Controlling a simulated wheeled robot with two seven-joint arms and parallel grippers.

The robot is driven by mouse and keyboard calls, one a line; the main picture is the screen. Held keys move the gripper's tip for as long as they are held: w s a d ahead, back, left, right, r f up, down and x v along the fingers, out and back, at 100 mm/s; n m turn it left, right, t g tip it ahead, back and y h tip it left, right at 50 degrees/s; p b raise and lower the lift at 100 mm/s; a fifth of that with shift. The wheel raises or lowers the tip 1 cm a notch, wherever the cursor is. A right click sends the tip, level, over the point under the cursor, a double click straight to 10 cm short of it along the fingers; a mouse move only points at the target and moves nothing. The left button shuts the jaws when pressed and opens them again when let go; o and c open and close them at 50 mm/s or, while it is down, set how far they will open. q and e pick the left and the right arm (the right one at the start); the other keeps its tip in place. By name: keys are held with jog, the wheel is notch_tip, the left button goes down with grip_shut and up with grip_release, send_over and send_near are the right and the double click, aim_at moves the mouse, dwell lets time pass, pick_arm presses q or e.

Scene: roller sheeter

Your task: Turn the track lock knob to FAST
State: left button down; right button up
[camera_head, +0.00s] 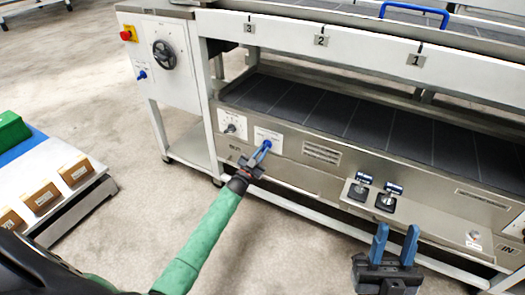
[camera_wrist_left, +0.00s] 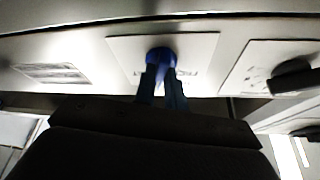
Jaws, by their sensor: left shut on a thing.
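A round blue knob (camera_head: 267,143) sits on a white label plate (camera_head: 268,134) on the lower steel panel; the plate's text is too small to read. My left gripper (camera_head: 261,151) reaches up to it and is shut on the knob. In the left wrist view the blue knob (camera_wrist_left: 160,55) sits between the fingertips (camera_wrist_left: 162,70), which hide part of it and of the plate's marks. The knob's setting cannot be told. My right gripper (camera_head: 395,230) is open and empty in front of the panel, at lower right.
A dark knob on a marked plate (camera_head: 232,125) is left of the blue knob. A white cabinet has a black dial (camera_head: 164,55) and a red button (camera_head: 128,34). Boxes (camera_head: 75,172) stand on a cart at left.

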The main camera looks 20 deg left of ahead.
pick_arm(q)
jog(key=m+g+h+p, duration=0.1)
jog(key=m, duration=0.2)
jog(key=m+g+h, duration=0.1)
jog(key=m+h, duration=0.1)
jog(key=m, duration=0.2)
jog(key=shift+a+r+p, duration=0.1)
jog(key=shift+a+p, duration=0.1)
jog(key=shift+p, duration=0.2)
pick_arm(e)
jog(key=w+a+f+g+h, duration=0.1)
jog(key=w+f+g, duration=0.1)
jog(key=f, duration=0.4)
jog(key=w+a+f+g+h, duration=0.1)
jog(key=w+f+g, duration=0.2)
jog(key=f, duration=0.3)
jog(key=w+a+f+m+g+h, duration=0.1)
jog(key=w+f+g, duration=0.1)
jog(key=f, duration=0.4)
jog(key=shift+w+a+f+g, duration=0.15)
jog(key=shift+w+f+g, duration=0.2)
jog(key=shift+w, duration=0.4)
pick_arm(q)
jog(key=c, duration=1.5)
grip_release()
jog(key=shift+o, duration=0.2)
